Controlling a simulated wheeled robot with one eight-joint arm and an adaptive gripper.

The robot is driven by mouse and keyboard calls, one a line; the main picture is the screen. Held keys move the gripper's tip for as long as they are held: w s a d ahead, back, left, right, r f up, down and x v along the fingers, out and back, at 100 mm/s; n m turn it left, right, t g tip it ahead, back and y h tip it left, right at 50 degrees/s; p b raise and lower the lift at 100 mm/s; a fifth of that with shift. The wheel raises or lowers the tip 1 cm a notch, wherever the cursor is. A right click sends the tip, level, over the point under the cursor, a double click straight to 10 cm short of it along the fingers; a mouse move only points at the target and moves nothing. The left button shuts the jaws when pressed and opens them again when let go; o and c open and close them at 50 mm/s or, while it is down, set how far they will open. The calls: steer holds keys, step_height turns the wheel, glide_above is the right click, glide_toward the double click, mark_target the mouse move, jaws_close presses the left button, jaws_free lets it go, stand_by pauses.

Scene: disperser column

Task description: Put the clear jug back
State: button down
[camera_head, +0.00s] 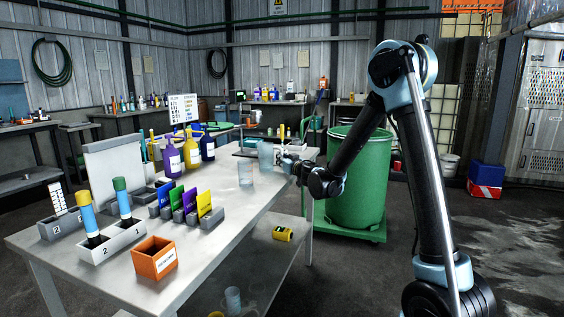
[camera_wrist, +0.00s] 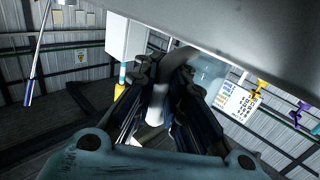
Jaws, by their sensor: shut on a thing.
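The clear jug (camera_head: 265,155) is a bluish see-through vessel at the far right part of the grey table (camera_head: 213,222). My gripper (camera_head: 284,162) is at its right side, shut on its handle. In the wrist view my gripper (camera_wrist: 165,92) has both dark fingers closed around the pale curved handle (camera_wrist: 157,108). The jug's clear body (camera_wrist: 205,73) shows faintly beyond the fingers. The jug looks upright; I cannot tell whether its base touches the table.
Yellow and blue pump bottles (camera_head: 192,153) stand left of the jug. Coloured cards in grey holders (camera_head: 189,208), an orange box (camera_head: 154,257) and a tube rack (camera_head: 110,241) fill the near left. A green bin (camera_head: 360,180) stands beyond the table's right edge.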

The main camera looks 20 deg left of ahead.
steer(key=c, duration=1.6)
jaws_free()
steer(key=shift+c, duration=0.2)
steer(key=v, duration=1.2)
